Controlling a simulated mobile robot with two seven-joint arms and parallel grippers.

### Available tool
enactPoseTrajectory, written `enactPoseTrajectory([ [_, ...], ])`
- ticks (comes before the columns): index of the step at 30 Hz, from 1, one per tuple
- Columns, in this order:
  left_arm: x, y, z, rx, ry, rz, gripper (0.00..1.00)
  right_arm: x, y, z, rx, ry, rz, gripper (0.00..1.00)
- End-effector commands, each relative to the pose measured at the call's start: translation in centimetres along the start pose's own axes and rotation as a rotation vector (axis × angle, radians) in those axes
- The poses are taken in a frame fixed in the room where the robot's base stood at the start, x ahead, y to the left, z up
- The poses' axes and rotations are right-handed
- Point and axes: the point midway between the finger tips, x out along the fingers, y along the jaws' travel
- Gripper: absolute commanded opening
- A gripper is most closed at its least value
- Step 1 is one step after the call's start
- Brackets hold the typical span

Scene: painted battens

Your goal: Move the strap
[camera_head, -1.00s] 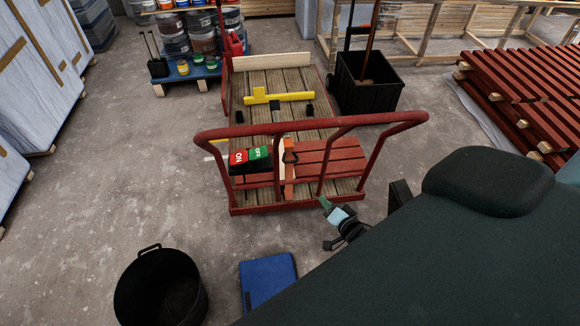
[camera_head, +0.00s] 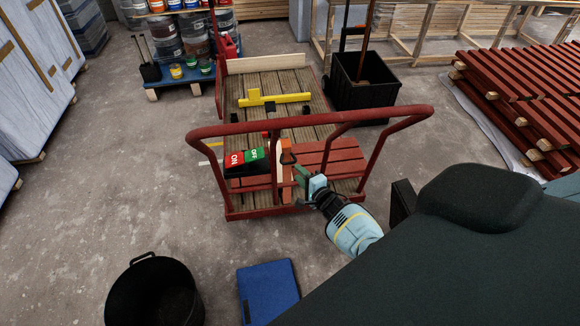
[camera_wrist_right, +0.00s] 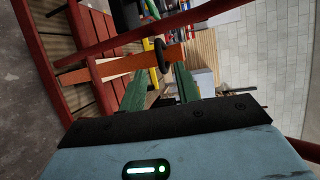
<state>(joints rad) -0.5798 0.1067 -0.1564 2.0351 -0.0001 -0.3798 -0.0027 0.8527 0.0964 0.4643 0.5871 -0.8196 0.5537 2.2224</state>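The orange strap (camera_head: 286,145) lies near the front of the red cart, at the left end of the red battens (camera_head: 330,153). A dark ring or loop shows on it. In the right wrist view the strap (camera_wrist_right: 110,67) crosses at the upper left, with the dark ring (camera_wrist_right: 161,50) just beyond my fingertips. My right gripper (camera_head: 299,174) is at the cart's front frame, close to the strap. In the right wrist view its two green fingers (camera_wrist_right: 160,76) are apart with nothing clearly held between them. My left gripper is out of view.
The cart's red handle rail (camera_head: 300,127) arches over the strap area. A red and green ON/OFF block (camera_head: 245,157) sits left of the strap. A yellow tool (camera_head: 275,99) lies farther back on the deck. A black bucket (camera_head: 152,290) and blue case (camera_head: 268,290) stand in front.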

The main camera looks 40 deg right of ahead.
Motion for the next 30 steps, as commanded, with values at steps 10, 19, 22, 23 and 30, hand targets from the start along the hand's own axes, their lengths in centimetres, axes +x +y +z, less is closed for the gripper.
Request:
enactPoseTrajectory([
  [10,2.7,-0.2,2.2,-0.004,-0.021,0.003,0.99,4.7,0.6,-0.1,0.001,0.001,0.004,0.32],
  [19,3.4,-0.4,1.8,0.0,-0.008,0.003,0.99,6.4,0.2,0.0,-0.001,0.0,0.002,0.32],
  [22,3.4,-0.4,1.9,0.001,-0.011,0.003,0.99,6.5,0.1,0.0,-0.001,0.0,0.001,0.32],
  [23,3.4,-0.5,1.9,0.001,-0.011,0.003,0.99,6.5,0.1,0.0,-0.001,0.0,0.001,0.32],
  [30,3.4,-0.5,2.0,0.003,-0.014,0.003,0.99,6.4,0.1,0.0,-0.001,0.001,0.001,0.22],
])
